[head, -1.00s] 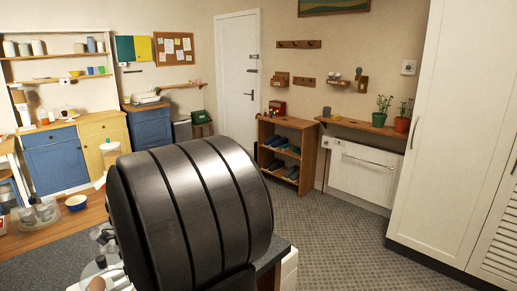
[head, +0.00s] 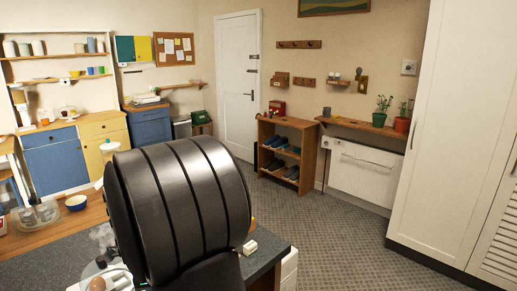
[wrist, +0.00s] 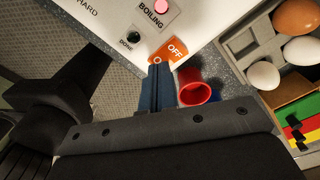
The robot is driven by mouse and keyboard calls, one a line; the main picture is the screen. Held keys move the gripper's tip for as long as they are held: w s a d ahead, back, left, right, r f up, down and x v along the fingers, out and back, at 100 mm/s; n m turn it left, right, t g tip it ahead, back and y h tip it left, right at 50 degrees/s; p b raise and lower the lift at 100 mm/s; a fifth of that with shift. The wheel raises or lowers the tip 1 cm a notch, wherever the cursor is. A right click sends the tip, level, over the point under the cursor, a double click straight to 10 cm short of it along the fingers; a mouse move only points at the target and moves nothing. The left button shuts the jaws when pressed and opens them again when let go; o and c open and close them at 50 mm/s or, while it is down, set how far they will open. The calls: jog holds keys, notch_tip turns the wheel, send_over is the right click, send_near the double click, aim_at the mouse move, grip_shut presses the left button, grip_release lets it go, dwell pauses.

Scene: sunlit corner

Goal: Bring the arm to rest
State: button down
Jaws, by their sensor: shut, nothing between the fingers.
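My gripper (wrist: 158,72) is shut and empty in the wrist view, its two dark fingers together. The fingertips lie in front of the edge of a white panel, close to an orange OFF label (wrist: 174,50). A red cup (wrist: 198,91) is just right of the fingers; I cannot tell whether they touch it. In the head view my dark arm link fills the lower middle and hides the gripper and part of the counter.
In the wrist view, a grey tray (wrist: 238,42) with eggs is at the right, and a panel lamp labelled BOILING (wrist: 161,6) is at the top. In the head view, a blue bowl (head: 76,203) stands on the left counter. The carpeted floor (head: 330,235) is clear.

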jog(key=shift+f, duration=0.55)
jog(key=shift+r, duration=0.1)
jog(key=w+a+r+n, duration=0.1)
jog(key=r+n, duration=0.2)
jog(key=r, duration=0.8)
jog(key=w+a+r+n+g+h, duration=0.1)
jog(key=w+a+r+n, duration=0.1)
jog(key=r, duration=1)
jog(key=shift+n, duration=0.5)
jog(key=shift+w, duration=0.1)
